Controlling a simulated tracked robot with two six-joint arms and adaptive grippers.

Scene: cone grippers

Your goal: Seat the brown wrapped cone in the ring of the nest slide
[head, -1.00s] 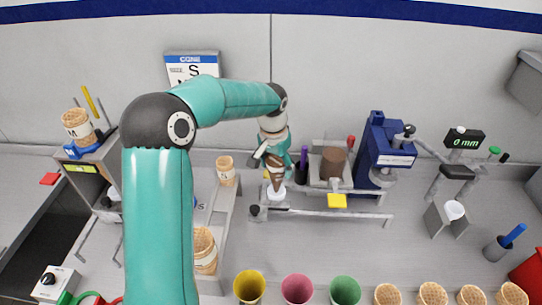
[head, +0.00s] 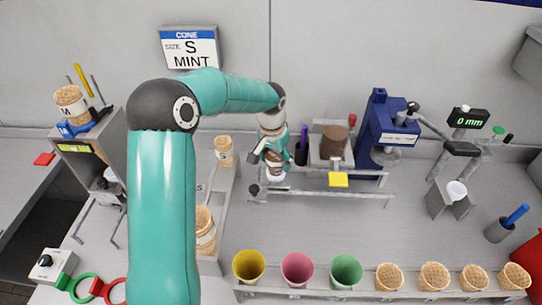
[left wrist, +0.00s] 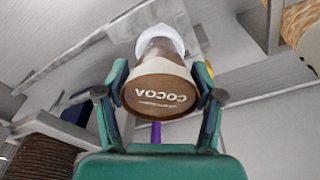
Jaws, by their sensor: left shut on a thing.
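The brown wrapped cone (left wrist: 158,88), marked COCOA, is between the fingers of my left gripper (left wrist: 160,95). Its wide end faces the wrist camera, and its narrow end points at the white ring (left wrist: 150,28). In the head view the left gripper (head: 272,155) is shut on the cone just above the white ring (head: 276,176) at the left end of the nest slide (head: 320,191). The narrow end overlaps the ring in the wrist view; how deep it sits is hidden. My right gripper is not in view.
A purple marker (head: 303,146) and a brown tub (head: 334,142) stand close right of the ring. A blue press (head: 380,135) is farther right. A waffle cone (head: 223,150) stands to the left. Coloured cups (head: 297,268) and several cones line the front.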

